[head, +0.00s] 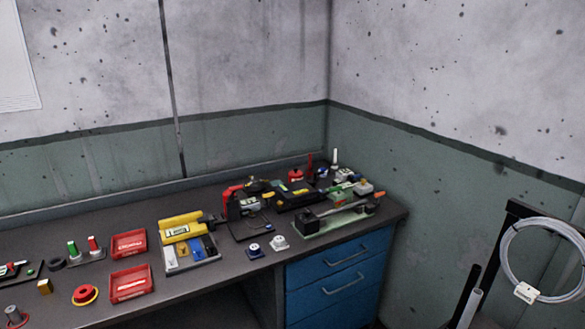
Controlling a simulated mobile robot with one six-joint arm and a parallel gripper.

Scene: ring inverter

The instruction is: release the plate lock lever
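My gripper is not in this view. A long device on a pale green base plate (318,226) sits near the bench's right front corner. It has a dark block at its left end and a slim grey bar (343,209) along it. A small orange-tipped piece (380,194) shows at its right end and could be a lever handle.
The dark bench (225,284) has blue drawers (342,285) below. Red trays (129,283), a yellow tool (181,229) and small knobs (279,243) crowd it. A coiled grey cable (508,260) hangs on a black frame at right. Walls close off the back and right.

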